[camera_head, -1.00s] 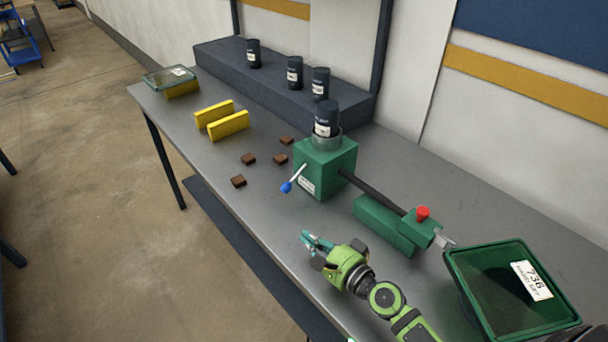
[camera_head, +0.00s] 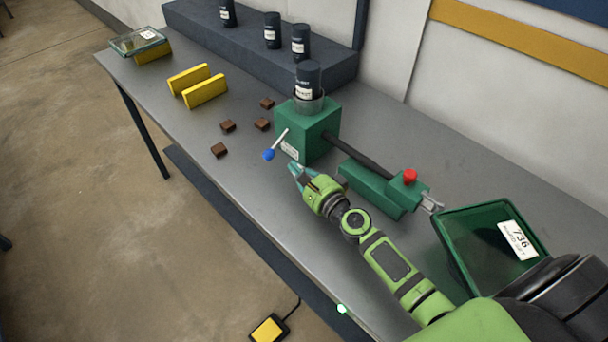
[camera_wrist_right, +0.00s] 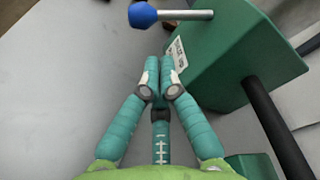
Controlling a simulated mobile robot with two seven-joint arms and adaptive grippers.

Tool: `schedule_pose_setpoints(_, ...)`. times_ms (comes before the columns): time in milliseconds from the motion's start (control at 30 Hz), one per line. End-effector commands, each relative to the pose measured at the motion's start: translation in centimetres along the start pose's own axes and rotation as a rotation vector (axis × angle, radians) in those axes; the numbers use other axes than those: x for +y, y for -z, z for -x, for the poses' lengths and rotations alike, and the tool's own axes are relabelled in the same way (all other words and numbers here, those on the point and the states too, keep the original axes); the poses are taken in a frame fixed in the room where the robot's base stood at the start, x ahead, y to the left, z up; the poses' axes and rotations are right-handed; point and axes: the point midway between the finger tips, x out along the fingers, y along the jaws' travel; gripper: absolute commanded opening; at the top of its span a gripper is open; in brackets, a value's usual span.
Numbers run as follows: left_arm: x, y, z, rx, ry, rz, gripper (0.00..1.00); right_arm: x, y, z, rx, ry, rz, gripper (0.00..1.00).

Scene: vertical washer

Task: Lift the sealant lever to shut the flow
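The sealant lever is a thin metal rod with a blue knob (camera_head: 268,154) on the green dispenser block (camera_head: 315,128). It slopes down and outward to the left in the head view. The knob also shows at the top of the right wrist view (camera_wrist_right: 143,14). A dark bottle (camera_head: 308,80) stands upright in the collar on top of the block. My right gripper (camera_head: 295,170) is just below and right of the knob, apart from it. In the right wrist view its teal fingers are together with nothing between them. My left gripper is not in view.
A green bin labelled 736 (camera_head: 455,240) stands at the right. A green fixture with a red button (camera_head: 410,176) is behind my right arm. Several brown blocks (camera_head: 228,126) and two yellow bars (camera_head: 205,91) lie left of the dispenser. The table front left of my gripper is clear.

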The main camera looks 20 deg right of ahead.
Motion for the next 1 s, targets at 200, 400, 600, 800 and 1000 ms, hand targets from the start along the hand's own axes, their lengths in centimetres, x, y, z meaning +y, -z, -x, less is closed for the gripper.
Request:
schedule_pose_setpoints(200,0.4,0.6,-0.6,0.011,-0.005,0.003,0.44,0.1,0.0,-3.6,-0.001,0.001,-0.001,0.00)
schedule_pose_setpoints(400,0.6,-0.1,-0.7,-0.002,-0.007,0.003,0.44,0.1,0.0,-4.8,-0.001,0.000,-0.001,0.00)
schedule_pose_setpoints(600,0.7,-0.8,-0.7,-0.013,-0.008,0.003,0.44,0.1,0.0,-4.9,-0.001,-0.001,-0.001,0.00)
schedule_pose_setpoints(800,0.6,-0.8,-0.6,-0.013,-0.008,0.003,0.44,0.0,0.0,-5.0,-0.001,-0.001,-0.003,0.00)
schedule_pose_setpoints(1000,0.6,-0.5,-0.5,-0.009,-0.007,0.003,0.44,-0.4,-0.1,-6.0,-0.001,-0.007,-0.041,0.00)
